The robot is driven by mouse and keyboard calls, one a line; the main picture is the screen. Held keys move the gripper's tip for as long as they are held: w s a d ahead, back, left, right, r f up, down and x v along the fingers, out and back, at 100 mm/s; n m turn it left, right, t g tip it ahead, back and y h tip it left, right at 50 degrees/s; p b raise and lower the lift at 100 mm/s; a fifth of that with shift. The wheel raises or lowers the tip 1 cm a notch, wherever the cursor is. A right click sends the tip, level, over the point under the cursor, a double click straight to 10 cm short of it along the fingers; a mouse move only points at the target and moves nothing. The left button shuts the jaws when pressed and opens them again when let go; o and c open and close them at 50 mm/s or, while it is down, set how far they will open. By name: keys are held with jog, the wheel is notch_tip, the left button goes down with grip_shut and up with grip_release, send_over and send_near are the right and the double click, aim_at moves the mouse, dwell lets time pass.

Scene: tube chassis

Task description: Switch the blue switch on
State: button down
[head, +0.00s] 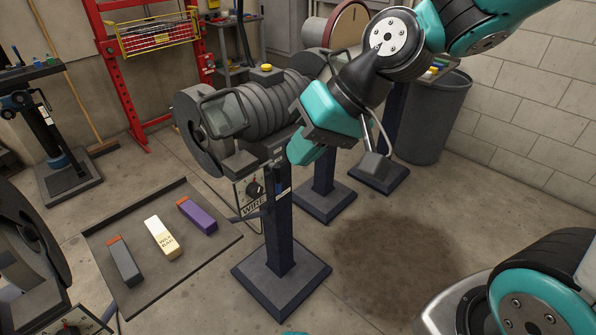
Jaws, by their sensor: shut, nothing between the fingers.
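I cannot make out a blue switch in the head view. A grey bench grinder (262,108) stands on a dark blue pedestal (279,232) in the middle. Below its left side is a control box (253,207) labelled "WIRE", with a dark round knob (255,189). My teal gripper (302,150) is at the grinder's right side, above and right of the knob, pointing down and left. Its fingers are shut with nothing visible between them. My gripper and arm hide part of the grinder's right side.
A tray (178,277) with grey, cream and purple blocks lies left of the pedestal. More machines stand at the left edge and behind. A red rack (117,75) and a grey bin (433,118) stand farther back. The stained floor (390,255) at right is clear.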

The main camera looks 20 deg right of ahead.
jog(key=w+d+f+m+t+b, duration=0.4)
jog(key=w+d+f+m+b, duration=0.3)
jog(key=w+f, duration=0.3)
jog(key=w+d+f+m+t+h+b, duration=0.1)
jog(key=w+d+f+m+t+b, duration=0.4)
jog(key=w+d+f, duration=0.5)
notch_tip(320, 180, down, 2)
jog(key=m+b, duration=0.2)
jog(key=shift+w+d+f+m, duration=0.15)
jog(key=shift+d+f+m, duration=0.05)
jog(key=shift+d+m, duration=0.1)
jog(key=shift+a, duration=0.1)
jog(key=r+x, duration=0.1)
jog(key=x, duration=1.2)
jog(key=shift+w+a+p, duration=0.3)
jog(key=shift+w+p, duration=0.05)
jog(key=shift+w, duration=0.25)
